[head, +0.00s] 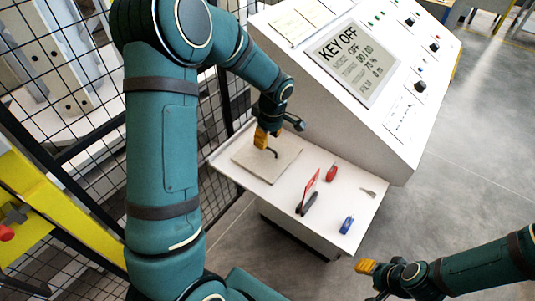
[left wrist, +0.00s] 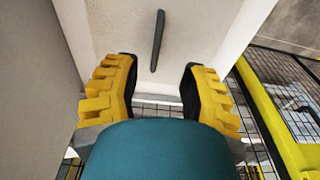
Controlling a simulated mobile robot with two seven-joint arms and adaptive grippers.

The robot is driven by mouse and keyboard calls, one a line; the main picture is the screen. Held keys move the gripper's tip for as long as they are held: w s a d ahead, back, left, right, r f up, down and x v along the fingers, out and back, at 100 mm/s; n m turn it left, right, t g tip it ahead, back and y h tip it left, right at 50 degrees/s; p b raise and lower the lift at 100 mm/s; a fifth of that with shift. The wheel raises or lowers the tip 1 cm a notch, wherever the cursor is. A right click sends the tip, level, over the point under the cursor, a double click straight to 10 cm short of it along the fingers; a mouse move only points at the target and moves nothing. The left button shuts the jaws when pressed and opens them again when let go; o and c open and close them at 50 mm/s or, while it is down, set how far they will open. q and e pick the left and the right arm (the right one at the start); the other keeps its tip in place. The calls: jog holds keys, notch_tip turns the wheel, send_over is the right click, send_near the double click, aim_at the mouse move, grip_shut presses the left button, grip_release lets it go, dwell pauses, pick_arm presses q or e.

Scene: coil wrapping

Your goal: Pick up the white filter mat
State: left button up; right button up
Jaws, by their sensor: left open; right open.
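The filter mat (head: 247,164) is a flat, off-white square lying on the left part of the white shelf. A short dark bar (head: 272,152) sits on it. In the left wrist view, the mat (left wrist: 125,25) fills the top middle, with the dark bar (left wrist: 157,40) upright in the picture. My left gripper (head: 264,140) is over the mat, its yellow fingers partly covering it. In the left wrist view the same gripper (left wrist: 160,88) is open and empty, below the bar. My right gripper (head: 366,268) is away at the lower right, open and apart from the shelf.
On the shelf (head: 262,190) stand a red tag with a dark base (head: 308,200), a red object (head: 331,173), a blue object (head: 347,225) and a small grey piece (head: 369,192). The sloped control panel (head: 300,60) rises behind. Mesh fencing (head: 100,100) stands on the left.

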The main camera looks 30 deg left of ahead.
aim_at(267, 148)
pick_arm(q)
jog(key=shift+w+a+f, duration=0.15)
jog(key=shift+f, duration=1.3)
jog(key=shift+w+a+f, duration=0.1)
jog(key=shift+w+f, duration=0.05)
jog(key=shift+f, duration=1.25)
jog(key=shift+c, duration=0.4)
grip_shut()
